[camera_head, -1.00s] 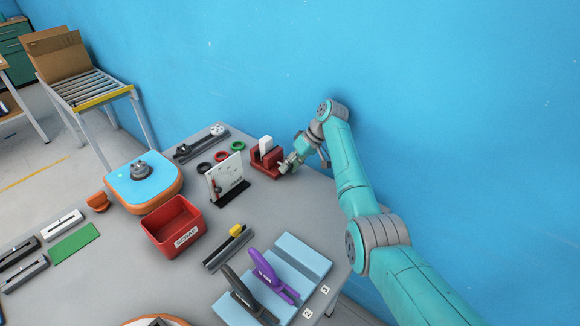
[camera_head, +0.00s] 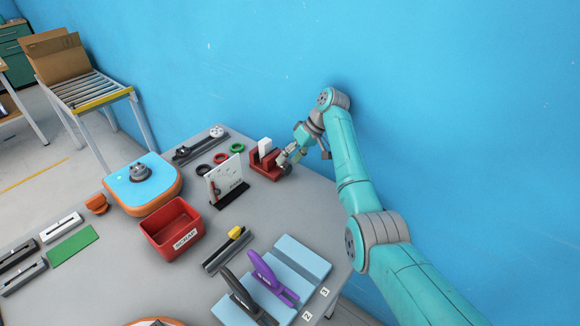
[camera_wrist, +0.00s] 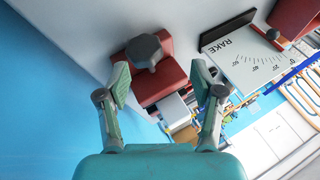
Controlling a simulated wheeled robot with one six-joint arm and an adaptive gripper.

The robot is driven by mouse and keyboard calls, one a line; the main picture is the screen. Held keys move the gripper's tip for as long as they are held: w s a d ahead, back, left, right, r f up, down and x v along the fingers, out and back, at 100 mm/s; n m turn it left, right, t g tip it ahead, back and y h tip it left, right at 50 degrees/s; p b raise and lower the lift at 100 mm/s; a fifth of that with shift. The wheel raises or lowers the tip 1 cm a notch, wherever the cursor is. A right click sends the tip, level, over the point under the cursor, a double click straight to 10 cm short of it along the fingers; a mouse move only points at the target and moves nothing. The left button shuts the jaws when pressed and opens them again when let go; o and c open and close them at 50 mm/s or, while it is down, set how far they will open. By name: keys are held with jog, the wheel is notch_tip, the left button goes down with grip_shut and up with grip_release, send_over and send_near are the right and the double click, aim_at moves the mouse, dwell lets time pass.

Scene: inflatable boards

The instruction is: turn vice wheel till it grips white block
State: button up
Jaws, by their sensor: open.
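The red vice (camera_head: 266,163) stands near the back edge of the table, close to the blue wall. The white block (camera_head: 265,147) stands upright in it; its contact with the jaws is too small to tell. In the wrist view the dark grey vice wheel (camera_wrist: 145,50) faces me on the end of the red vice body (camera_wrist: 158,80), with the pale block (camera_wrist: 175,110) beyond it. My gripper (camera_wrist: 160,80) is open, its two fingers on either side of the vice. The wheel lies between and slightly past the fingertips, with no clear contact. In the head view my gripper (camera_head: 288,155) is at the vice's right end.
A white panel marked RAKE with a scale (camera_wrist: 250,65) stands close to the vice, also seen in the head view (camera_head: 226,180). Black, red and green rings (camera_head: 220,158) lie behind it. A red scrap bin (camera_head: 172,229) stands further left. The table right of the vice is clear.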

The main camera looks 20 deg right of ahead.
notch_tip(320, 180, up, 6)
jog(key=shift+f, duration=0.1)
dwell(0.4)
